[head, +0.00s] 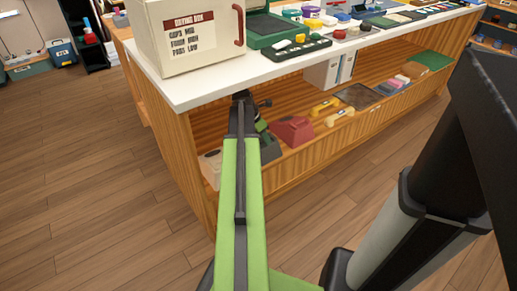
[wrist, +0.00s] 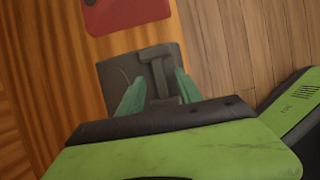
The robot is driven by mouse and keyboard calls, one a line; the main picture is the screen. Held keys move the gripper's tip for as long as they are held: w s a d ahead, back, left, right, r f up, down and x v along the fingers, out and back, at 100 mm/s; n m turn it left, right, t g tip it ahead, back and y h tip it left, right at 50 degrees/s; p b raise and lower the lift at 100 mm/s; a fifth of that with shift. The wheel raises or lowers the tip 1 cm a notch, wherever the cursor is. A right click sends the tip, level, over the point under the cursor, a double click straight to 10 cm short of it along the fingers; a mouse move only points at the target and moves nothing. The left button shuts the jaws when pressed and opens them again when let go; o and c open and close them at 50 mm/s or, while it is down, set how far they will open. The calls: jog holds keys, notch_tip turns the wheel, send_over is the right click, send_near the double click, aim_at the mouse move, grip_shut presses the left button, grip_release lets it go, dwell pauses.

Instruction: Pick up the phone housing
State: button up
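A dark grey phone housing (wrist: 113,76) lies on the wooden shelf, with a raised bracket-like part on top. In the head view it shows partly (head: 270,150) behind my green arm. A red phone housing (head: 293,130) sits just right of it; it also shows at the top of the wrist view (wrist: 125,14). My gripper (wrist: 158,88) is over the grey housing, its two teal fingers apart on either side of the raised part, with nothing clearly held between them. I cannot tell whether the fingertips touch the housing. In the head view my arm mostly hides the gripper.
The white countertop (head: 190,92) overhangs the shelf, with a drying box (head: 190,35) and trays on it. Yellow handsets (head: 325,107) and a dark tray (head: 360,96) lie further right on the shelf. A light box (head: 211,165) is at the left. The wooden floor (head: 90,180) is clear.

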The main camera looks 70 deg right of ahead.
grip_shut()
dwell(1.3)
